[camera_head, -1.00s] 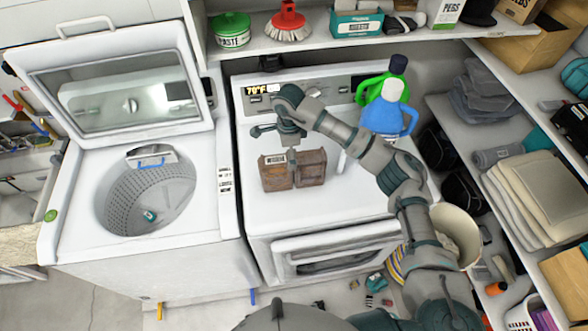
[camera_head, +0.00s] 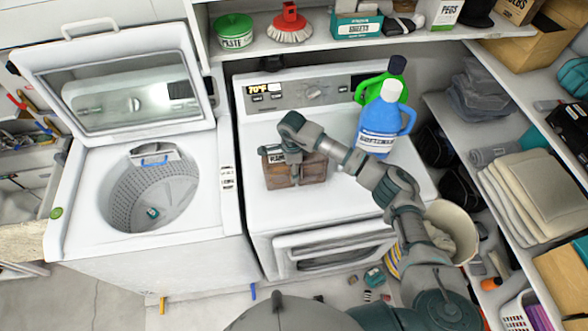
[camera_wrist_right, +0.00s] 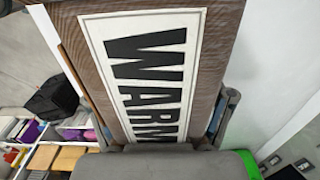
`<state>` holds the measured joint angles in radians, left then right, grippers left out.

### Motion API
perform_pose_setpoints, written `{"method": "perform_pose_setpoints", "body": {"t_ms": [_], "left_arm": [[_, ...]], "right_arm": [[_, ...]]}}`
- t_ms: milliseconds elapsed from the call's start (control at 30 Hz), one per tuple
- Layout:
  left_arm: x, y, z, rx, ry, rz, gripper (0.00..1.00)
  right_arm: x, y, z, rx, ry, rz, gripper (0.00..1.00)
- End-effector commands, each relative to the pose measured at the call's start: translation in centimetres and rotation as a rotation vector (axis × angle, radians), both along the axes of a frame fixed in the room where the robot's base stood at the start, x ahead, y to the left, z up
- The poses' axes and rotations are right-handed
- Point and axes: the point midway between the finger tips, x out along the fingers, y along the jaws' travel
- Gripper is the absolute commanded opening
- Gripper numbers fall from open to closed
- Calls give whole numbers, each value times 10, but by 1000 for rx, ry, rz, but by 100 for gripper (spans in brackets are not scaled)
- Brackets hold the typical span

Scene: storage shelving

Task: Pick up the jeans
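I cannot pick out the jeans for certain in either view. My right gripper (camera_head: 290,160) is at a brown wooden box (camera_head: 312,170) on top of the dryer. In the right wrist view the box's brown front (camera_wrist_right: 215,40) with a white "WARM" label (camera_wrist_right: 145,70) lies between my two widely spread fingers. I cannot tell whether both fingers touch it. The box rests on the dryer. My left gripper is not in view.
The dryer (camera_head: 245,210) has a closed front door. An open washer (camera_head: 80,225) stands at left with a small teal item in its drum. Blue (camera_head: 378,130) and green (camera_head: 372,82) jugs stand behind my right arm. A cream bucket (camera_head: 458,222) holds cloth. Folded textiles (camera_head: 535,185) lie on the right shelf.

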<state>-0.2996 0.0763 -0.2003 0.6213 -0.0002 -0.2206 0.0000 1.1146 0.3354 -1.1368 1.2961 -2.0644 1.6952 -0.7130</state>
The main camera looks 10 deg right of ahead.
Motion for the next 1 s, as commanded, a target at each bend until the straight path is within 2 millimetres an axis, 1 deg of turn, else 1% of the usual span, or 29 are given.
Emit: {"method": "perform_pose_setpoints", "body": {"t_ms": [33, 67, 100, 167, 200, 233, 533, 667, 833, 933, 967, 1000], "left_arm": [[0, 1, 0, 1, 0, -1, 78], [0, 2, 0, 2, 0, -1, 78], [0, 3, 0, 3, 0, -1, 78], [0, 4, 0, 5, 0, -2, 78], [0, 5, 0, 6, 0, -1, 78], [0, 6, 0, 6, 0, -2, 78], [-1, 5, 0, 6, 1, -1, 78], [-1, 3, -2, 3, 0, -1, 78], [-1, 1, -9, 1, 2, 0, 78], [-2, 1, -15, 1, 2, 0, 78], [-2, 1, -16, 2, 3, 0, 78], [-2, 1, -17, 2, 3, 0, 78]], "right_arm": [[0, -1, 0, 1, -1, -1, 60], [0, -1, 0, 1, -1, -1, 53], [0, -2, 0, 2, -1, -1, 43], [0, -2, 0, 2, -1, -1, 28], [0, -2, 0, 2, -1, -1, 18], [0, -2, 0, 2, -1, -1, 12], [0, -2, 2, 3, -3, 0, 12], [0, -2, 6, 3, -4, 0, 12], [1, -1, 21, 3, -6, 1, 12], [1, -1, 36, 4, -7, 1, 12], [-3, 1, 37, 3, -5, 4, 12], [-10, 7, 36, 3, -4, 6, 12]]}}
